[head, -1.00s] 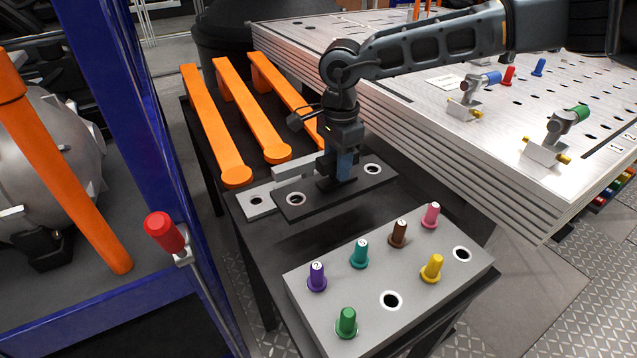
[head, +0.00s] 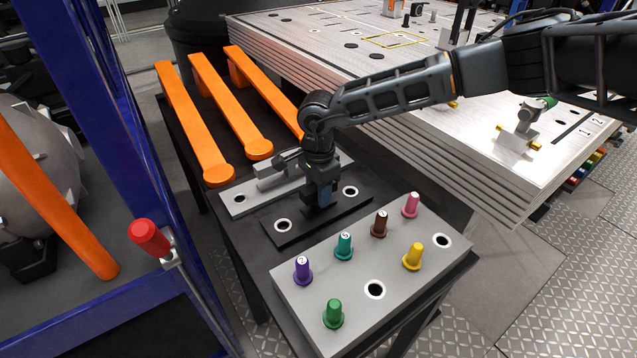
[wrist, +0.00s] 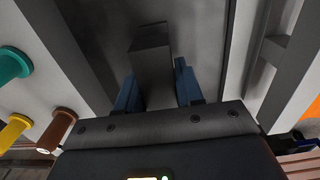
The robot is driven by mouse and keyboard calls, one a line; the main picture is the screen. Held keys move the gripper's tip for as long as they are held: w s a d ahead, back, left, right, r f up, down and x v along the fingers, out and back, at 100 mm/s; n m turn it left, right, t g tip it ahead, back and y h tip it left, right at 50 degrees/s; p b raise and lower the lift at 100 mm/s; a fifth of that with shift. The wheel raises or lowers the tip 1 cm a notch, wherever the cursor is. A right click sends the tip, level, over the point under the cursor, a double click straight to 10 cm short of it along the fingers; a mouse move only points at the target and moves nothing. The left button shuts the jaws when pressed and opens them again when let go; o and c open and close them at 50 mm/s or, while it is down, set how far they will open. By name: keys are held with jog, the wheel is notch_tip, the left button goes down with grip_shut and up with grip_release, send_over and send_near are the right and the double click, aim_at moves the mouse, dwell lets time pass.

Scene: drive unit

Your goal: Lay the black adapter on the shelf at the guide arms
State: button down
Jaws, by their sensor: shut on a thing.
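The black adapter (head: 303,223) is a flat dark plate with a white-ringed hole near each end. My gripper (head: 322,202) points down and is shut on the adapter's upright grip block, which shows between the blue fingers (wrist: 155,85) in the wrist view. The adapter lies level between a grey adapter plate (head: 238,208) and a grey peg block. I cannot tell whether it touches the dark shelf (head: 250,237) or hovers just above it. The orange guide arms (head: 207,160) lie at the shelf's far end, beyond the grey plate.
The grey peg block (head: 345,310) carries several coloured pegs close in front of the adapter. A large slotted metal table (head: 470,165) stands at the right, under my arm. A blue frame post (head: 120,130) with a red handle (head: 148,238) stands at the left.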

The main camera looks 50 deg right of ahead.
jog(key=c, duration=0.7)
grip_release()
notch_tip(320, 180, up, 12)
jog(key=shift+r+b, duration=0.1)
jog(key=shift+b, duration=1.1)
